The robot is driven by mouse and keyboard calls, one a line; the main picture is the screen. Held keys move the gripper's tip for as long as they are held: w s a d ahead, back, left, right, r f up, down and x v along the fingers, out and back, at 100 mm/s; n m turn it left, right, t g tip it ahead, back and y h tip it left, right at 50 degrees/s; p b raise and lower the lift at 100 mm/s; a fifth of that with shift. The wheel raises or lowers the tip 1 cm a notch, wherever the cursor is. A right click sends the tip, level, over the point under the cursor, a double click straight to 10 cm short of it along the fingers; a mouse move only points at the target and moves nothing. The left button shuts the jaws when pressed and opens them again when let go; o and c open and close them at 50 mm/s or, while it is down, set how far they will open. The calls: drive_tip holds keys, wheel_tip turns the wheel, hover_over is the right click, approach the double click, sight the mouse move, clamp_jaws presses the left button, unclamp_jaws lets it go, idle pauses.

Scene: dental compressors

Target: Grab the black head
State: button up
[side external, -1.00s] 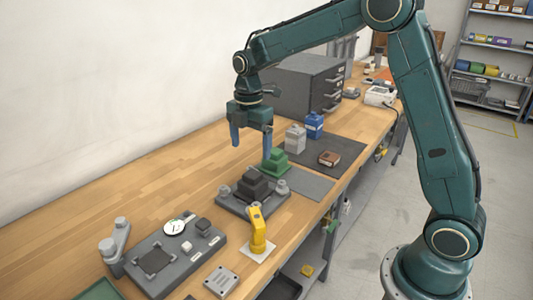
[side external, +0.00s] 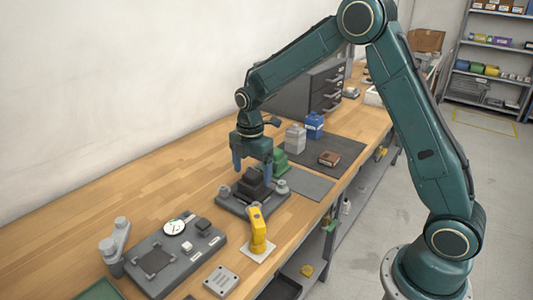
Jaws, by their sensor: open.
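The black head (side external: 253,185) is a dark stepped block sitting on a grey fixture plate (side external: 232,203) on the wooden bench. My gripper (side external: 252,171) is open, pointing down, with its two blue fingers apart. It is just above the black head, and the fingertips are near its upper part. I cannot tell from this view whether the fingers touch it. A green stepped head (side external: 281,160) stands just behind, partly hidden by my gripper.
A yellow device (side external: 257,230) stands close in front of the fixture. A grey gauge panel (side external: 175,255) lies at the front left. A grey bottle (side external: 295,138) and a blue bottle (side external: 314,124) stand behind on a dark mat (side external: 345,146). The bench's left side is clear.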

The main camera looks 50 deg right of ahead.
sight(252, 173)
drive_tip(key=shift+f, duration=2.2)
drive_tip(key=c, duration=1.5)
drive_tip(key=shift+r, duration=0.2)
wheel_tip(252, 173, up, 20)
drive_tip(key=shift+f, duration=0.1)
